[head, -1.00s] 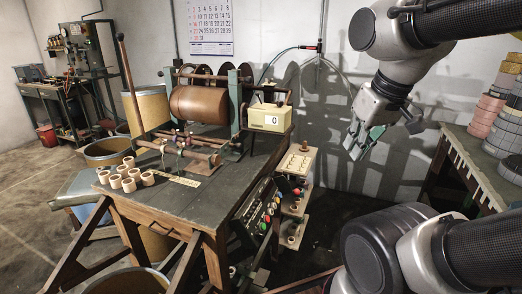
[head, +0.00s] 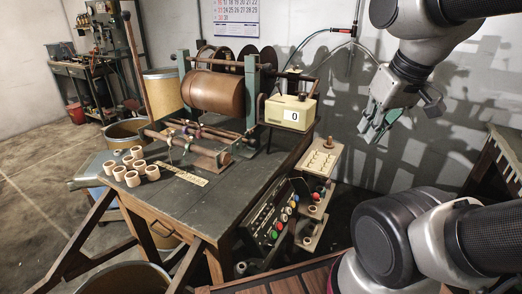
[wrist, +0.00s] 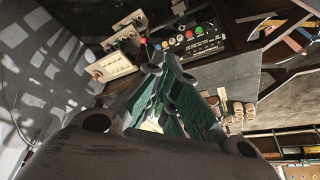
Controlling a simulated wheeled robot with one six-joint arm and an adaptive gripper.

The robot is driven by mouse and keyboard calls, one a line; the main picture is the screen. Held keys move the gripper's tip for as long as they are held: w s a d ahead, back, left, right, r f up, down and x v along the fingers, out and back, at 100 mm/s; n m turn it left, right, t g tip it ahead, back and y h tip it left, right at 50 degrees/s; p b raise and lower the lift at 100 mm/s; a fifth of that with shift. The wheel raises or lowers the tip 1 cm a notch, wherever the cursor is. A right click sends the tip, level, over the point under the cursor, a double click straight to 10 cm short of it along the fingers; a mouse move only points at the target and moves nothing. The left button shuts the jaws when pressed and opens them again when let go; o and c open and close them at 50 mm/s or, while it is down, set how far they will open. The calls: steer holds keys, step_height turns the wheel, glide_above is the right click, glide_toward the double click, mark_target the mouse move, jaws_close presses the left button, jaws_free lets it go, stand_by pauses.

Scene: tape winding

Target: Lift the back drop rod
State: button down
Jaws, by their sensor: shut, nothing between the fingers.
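The winding machine stands on the dark workbench (head: 205,205), with a copper-coloured drum (head: 212,92) between green posts. Thin horizontal rods (head: 205,130) run in front of the drum, above a brown roller (head: 207,153). I cannot tell which one is the back drop rod. My gripper (head: 374,130) hangs in the air right of the bench, well apart from the machine. Its green fingers are shut and empty; they also show in the wrist view (wrist: 165,75). The rods cannot be made out in the wrist view.
A counter box (head: 291,112) sits at the bench's right side. Pale cardboard rings (head: 133,174) stand at its left. A button panel (head: 272,219) and small shelves (head: 318,190) lie below the right edge. The wall is behind my gripper.

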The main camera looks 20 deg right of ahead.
steer(key=w+a+f+m+g+y, duration=0.25)
steer(key=w+f+m+y, duration=0.2)
steer(key=f+m, duration=0.35)
steer(key=w+a+f+m+g+y, duration=0.1)
steer(key=w+a+f+m+y, duration=0.25)
steer(key=w+f+m, duration=0.4)
steer(key=w+a+f+m+t, duration=0.2)
steer(key=w+m+t, duration=0.4)
steer(key=w+m, duration=0.7)
steer(key=shift+w+a+t, duration=0.2)
steer(key=shift+w+t, duration=0.15)
steer(key=shift+w, duration=0.05)
steer(key=x, duration=1)
steer(key=shift+a+r, duration=0.1)
steer(key=shift+a, duration=0.05)
